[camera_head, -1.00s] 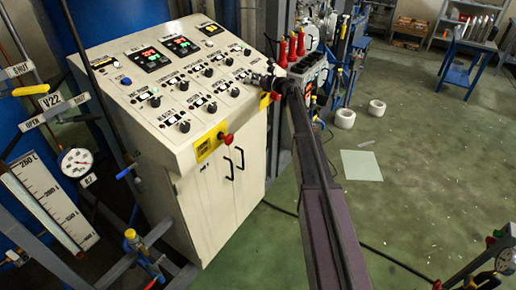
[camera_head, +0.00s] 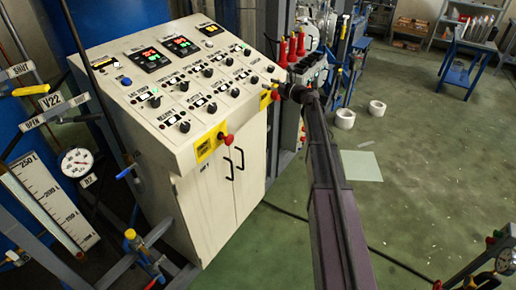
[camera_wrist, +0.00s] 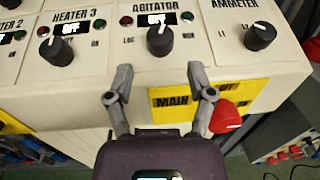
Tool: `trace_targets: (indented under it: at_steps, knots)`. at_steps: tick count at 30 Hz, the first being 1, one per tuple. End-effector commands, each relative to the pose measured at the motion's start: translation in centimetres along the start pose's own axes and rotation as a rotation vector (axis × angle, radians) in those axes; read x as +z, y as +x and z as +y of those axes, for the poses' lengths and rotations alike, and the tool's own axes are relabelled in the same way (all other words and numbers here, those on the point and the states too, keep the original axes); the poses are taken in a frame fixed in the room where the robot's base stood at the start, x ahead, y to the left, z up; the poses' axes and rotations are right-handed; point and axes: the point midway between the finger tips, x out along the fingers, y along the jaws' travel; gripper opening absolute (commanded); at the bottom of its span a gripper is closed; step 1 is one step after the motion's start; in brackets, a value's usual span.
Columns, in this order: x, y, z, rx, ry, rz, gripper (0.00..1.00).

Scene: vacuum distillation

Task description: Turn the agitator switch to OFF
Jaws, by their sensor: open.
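The agitator switch (camera_wrist: 160,41) is a black knob on the sloped cream panel, under the AGITATOR label. Its pale mark points up toward a lit display reading OFF (camera_wrist: 156,20). It also shows in the head view (camera_head: 254,79). My gripper (camera_wrist: 160,82) is open and empty in the wrist view, with its fingers spread below the knob and apart from it. In the head view my gripper (camera_head: 273,86) is at the panel's right end.
The heater 3 knob (camera_wrist: 50,48) is left of the agitator switch and the ammeter knob (camera_wrist: 260,37) right. A red main switch (camera_wrist: 225,117) on a yellow plate is close to my right finger. Red-handled parts (camera_head: 291,48) stand behind the panel's right end.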

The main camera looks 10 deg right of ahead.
Motion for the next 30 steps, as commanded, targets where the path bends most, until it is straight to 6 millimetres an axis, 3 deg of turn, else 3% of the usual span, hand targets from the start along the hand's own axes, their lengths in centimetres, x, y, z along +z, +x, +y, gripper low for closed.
trace_targets:
  at_steps: [10,30]
  knots:
    - [-0.1,-4.8,0.4,0.004,-0.008,0.004,0.70]
    - [-4.0,-5.1,9.2,0.185,-0.417,0.218,0.70]
